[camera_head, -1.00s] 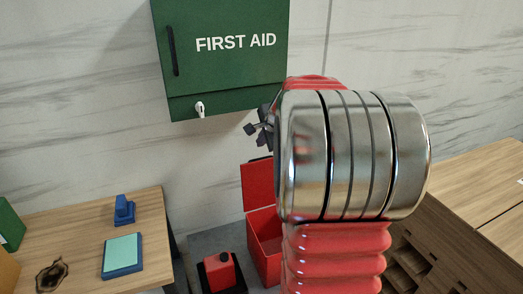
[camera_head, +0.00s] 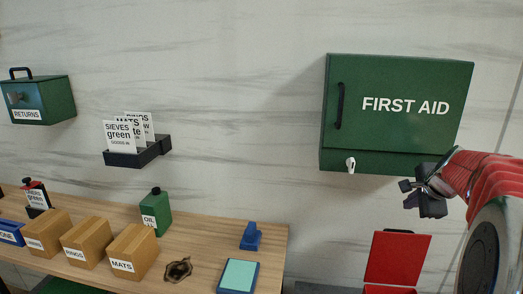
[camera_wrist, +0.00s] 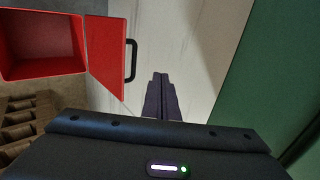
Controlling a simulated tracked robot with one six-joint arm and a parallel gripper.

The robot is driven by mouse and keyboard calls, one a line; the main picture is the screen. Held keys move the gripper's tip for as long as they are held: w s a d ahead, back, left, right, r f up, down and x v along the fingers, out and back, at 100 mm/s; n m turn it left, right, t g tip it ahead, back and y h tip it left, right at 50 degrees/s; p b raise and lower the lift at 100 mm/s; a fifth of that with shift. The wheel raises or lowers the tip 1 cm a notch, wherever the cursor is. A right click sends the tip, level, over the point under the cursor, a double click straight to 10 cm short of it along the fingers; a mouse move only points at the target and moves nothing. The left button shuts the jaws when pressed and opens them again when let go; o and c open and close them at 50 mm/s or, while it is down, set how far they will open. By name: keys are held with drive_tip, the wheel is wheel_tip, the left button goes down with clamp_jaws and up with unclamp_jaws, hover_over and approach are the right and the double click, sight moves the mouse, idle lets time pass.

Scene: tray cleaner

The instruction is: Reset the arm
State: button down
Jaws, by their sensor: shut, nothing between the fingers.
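My gripper (camera_head: 405,193) is at the right of the head view, just below the lower right part of the green first aid cabinet (camera_head: 395,130). Its dark fingers are together and hold nothing. In the wrist view, the closed fingers of my gripper (camera_wrist: 160,90) point at the pale marble wall. My red arm with its metal joint fills the right edge of the head view.
A red box with its lid (camera_head: 398,258) raised stands below my gripper; the box's inside (camera_wrist: 40,40) shows in the wrist view. A wooden table (camera_head: 200,235) at left bears cardboard boxes (camera_head: 133,250), a green oil can (camera_head: 156,212) and a blue-teal pad (camera_head: 238,276). A green returns box (camera_head: 50,100) hangs on the wall.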

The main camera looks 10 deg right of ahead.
drive_tip(key=s+a+f+n+g+y, duration=0.1)
drive_tip(key=s+a+f+n+g, duration=0.1)
drive_tip(key=s+a+f+n, duration=0.5)
drive_tip(key=s+a+n, duration=0.5)
drive_tip(key=a, duration=0.5)
drive_tip(key=s+a+r+n+y, duration=0.1)
drive_tip(key=s+a+n, duration=0.4)
drive_tip(key=a, duration=0.5)
drive_tip(key=s+a+n, duration=0.5)
drive_tip(key=s+a, duration=0.1)
drive_tip(key=a, duration=0.4)
drive_tip(key=shift+a+r+y, duration=0.3)
drive_tip(key=shift+r+y, duration=0.1)
